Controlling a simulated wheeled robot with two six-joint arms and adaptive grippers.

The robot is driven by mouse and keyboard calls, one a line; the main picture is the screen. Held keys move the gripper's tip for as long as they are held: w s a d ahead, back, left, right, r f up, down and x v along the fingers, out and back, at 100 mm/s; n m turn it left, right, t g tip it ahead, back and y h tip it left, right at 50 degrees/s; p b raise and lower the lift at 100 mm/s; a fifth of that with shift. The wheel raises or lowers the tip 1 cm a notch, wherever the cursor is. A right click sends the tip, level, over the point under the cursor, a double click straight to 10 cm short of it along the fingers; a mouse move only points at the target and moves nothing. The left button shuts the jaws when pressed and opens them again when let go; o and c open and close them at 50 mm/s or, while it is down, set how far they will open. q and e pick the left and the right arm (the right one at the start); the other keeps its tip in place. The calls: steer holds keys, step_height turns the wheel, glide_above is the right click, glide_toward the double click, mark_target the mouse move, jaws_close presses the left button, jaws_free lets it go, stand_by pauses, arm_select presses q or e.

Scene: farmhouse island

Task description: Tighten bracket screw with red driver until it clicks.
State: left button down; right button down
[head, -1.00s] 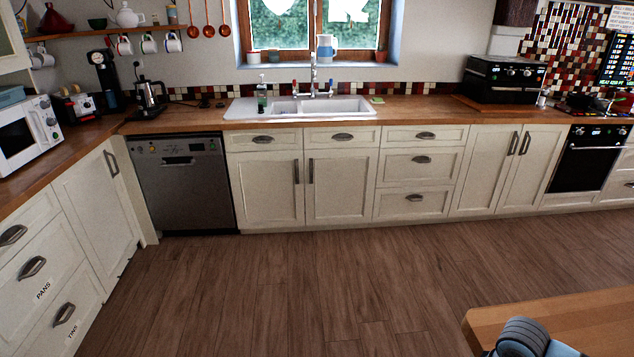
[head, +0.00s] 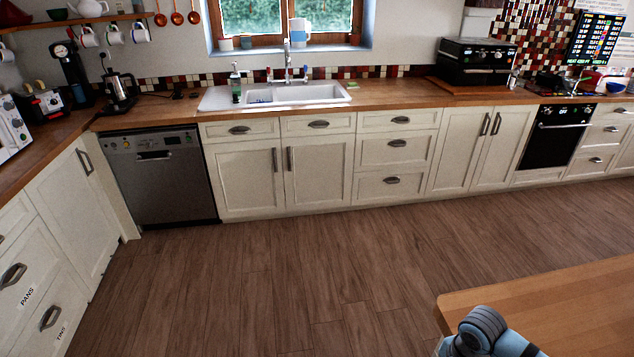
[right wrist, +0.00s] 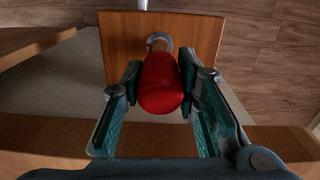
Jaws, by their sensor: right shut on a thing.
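In the right wrist view, my right gripper (right wrist: 160,88) is shut on the red driver (right wrist: 162,84), with one finger on each side of its rounded red handle. The driver's far end points toward a wooden board (right wrist: 120,50). A grey round metal part (right wrist: 153,38) shows around that far end. I cannot tell whether it belongs to the driver or the bracket. The screw and the driver's tip are hidden behind the handle. My left gripper is in neither view.
In the head view, a wooden island top (head: 585,300) fills the lower right corner, with part of my arm in front of it. The brown floor (head: 250,285) is open up to the white cabinets (head: 245,180) along the back wall.

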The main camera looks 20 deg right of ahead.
steer(key=shift+d, duration=0.15)
steer(key=c, duration=1.2)
jaws_free()
steer(key=shift+s+a, duration=0.15)
steer(key=shift+a, duration=0.05)
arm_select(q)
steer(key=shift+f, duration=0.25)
arm_select(e)
steer(key=shift+o, duration=0.2)
steer(key=shift+d, duration=0.1)
